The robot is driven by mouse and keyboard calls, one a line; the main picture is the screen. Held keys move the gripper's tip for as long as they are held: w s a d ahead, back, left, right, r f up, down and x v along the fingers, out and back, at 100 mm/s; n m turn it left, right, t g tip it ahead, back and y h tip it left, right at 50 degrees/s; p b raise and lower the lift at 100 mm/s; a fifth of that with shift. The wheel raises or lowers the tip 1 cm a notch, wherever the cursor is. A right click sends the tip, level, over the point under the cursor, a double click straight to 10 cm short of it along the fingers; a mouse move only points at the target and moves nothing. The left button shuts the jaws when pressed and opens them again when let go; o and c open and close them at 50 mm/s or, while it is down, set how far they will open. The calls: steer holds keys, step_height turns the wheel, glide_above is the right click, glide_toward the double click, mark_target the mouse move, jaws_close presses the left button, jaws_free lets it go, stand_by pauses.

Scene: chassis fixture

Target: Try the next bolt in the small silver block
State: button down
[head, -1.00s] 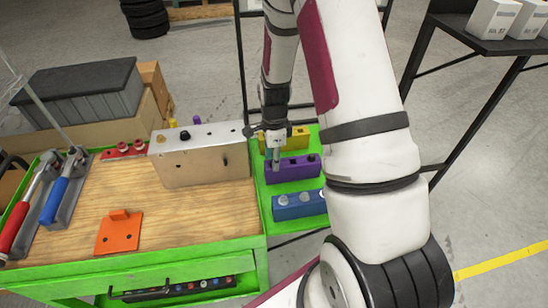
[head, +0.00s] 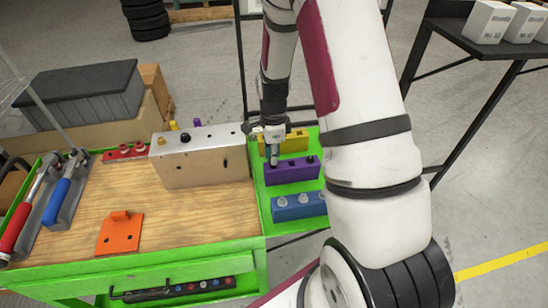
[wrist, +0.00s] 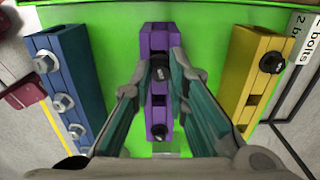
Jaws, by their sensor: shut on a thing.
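The small silver block (head: 205,165) stands on the wooden cart top in the head view. A gold bolt (head: 160,140) and a black bolt (head: 185,137) show in its top, with dark holes to their right. My gripper (head: 273,163) is over the left end of the purple block (head: 296,174). In the wrist view its teal fingers (wrist: 160,74) are shut on a black bolt (wrist: 159,69) at the far end of the purple block (wrist: 158,101). I cannot tell whether this bolt is lifted. Another black bolt (wrist: 159,132) sits at the near end.
A blue block (head: 300,206) with silver bolts and a yellow block (head: 297,143) flank the purple one on the green shelf. An orange bracket (head: 118,235) lies on the wood. The wood's middle is clear.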

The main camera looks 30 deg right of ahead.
steer(key=shift+r+p, duration=1)
steer(key=shift+r, duration=2.2)
